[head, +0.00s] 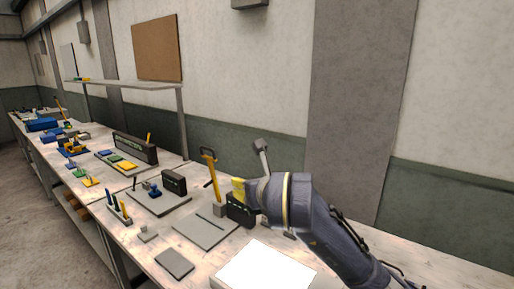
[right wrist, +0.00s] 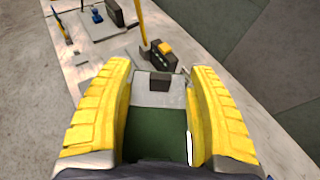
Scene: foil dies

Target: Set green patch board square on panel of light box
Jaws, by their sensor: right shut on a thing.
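The green patch board (right wrist: 155,132) lies between the two yellow fingers of my right gripper (right wrist: 160,72) in the right wrist view, and the gripper is shut on it. My left gripper is not in view.
A dark box (head: 240,210) stands by my right gripper, with a yellow-handled upright tool (head: 211,172) behind it. A grey plate (head: 206,230) and a small dark grey pad (head: 175,263) lie left of the light box.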

